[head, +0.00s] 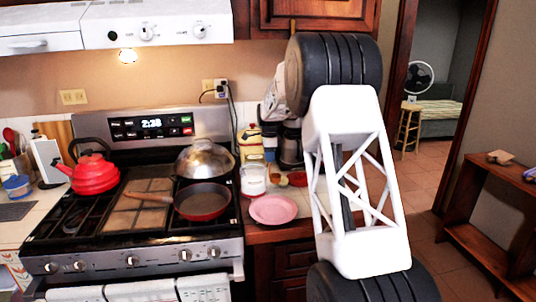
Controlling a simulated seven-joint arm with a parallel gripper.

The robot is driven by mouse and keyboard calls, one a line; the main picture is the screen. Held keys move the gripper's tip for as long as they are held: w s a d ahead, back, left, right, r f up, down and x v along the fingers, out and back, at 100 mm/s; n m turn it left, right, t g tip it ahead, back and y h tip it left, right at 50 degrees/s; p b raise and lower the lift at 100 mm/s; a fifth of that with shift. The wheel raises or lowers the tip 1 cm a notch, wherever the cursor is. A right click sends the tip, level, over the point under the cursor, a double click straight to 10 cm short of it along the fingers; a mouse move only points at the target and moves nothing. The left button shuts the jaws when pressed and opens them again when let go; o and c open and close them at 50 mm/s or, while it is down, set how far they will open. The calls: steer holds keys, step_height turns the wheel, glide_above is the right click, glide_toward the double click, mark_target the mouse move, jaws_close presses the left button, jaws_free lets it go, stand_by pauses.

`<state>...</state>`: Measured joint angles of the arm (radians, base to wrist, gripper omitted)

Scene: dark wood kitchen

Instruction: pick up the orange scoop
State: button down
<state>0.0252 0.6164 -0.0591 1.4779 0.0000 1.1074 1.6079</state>
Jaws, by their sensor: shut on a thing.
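The orange scoop (278,179) is a small orange-brown shape at the back of the counter, right of the white-and-red jar. My gripper (273,163) is dark and small in the head view, pointing down just above the scoop beneath my white wrist. It is shut on the scoop. The fingertips are too small and dark to make out exactly. I cannot tell whether the scoop still touches the counter. My large white arm link covers the counter to the right.
A pink plate (274,210) lies in front, with a white-and-red jar (253,180) at its left. A glass carafe (291,149) stands behind. The stove at left holds a red kettle (92,173), a pan (202,202) and a metal dome lid (205,158).

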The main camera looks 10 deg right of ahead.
steer(key=shift+s+r, duration=0.15)
steer(key=shift+s, duration=1.3)
steer(key=shift+s+r, duration=0.15)
steer(key=shift+s, duration=1.25)
steer(key=w+a+r, duration=0.6)
steer(key=a+r, duration=0.4)
steer(key=r, duration=0.2)
steer(key=shift+a, duration=0.35)
steer(key=shift+f, duration=0.15)
